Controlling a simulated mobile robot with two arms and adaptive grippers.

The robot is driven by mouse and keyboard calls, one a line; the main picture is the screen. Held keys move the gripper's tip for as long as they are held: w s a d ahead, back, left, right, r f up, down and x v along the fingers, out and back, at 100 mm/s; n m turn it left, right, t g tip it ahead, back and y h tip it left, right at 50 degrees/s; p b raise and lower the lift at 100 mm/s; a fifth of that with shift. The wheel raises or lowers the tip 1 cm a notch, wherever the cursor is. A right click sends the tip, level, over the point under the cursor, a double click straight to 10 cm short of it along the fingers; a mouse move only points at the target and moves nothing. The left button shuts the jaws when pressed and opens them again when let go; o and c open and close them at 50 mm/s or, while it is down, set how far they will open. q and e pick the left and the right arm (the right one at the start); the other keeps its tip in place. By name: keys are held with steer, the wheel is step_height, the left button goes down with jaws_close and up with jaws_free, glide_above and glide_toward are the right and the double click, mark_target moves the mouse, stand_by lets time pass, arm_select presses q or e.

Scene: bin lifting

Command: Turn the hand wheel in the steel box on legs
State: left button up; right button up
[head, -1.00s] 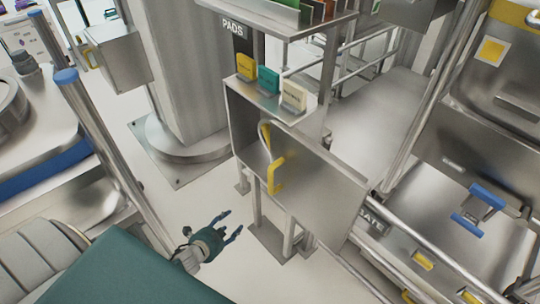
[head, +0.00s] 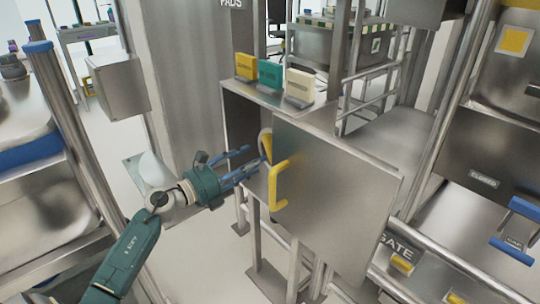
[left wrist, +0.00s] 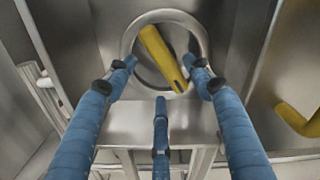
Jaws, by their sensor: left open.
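The steel box (head: 237,110) stands on legs in the middle of the head view, its door (head: 335,200) swung open to the right with a yellow handle (head: 279,186). The hand wheel (head: 265,140) is inside, partly hidden by the door. In the left wrist view the wheel is a grey ring (left wrist: 165,15) with a yellow grip (left wrist: 160,58) slanting across it. My left gripper (head: 254,160) is open at the box's front opening. In the wrist view its fingers (left wrist: 160,63) overlap both sides of the ring's lower part; contact cannot be told. My right gripper is not seen.
Yellow, teal and cream blocks (head: 270,74) stand on the box top. A thick column (head: 180,80) rises behind left. Steel rails (head: 430,250) run at the lower right. The open door stands close to my left gripper's right side.

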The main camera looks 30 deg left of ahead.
mark_target(270, 152)
arm_select(q)
steer(key=x, duration=0.8)
steer(key=shift+f, duration=0.1)
steer(key=shift+c, duration=0.6)
jaws_close()
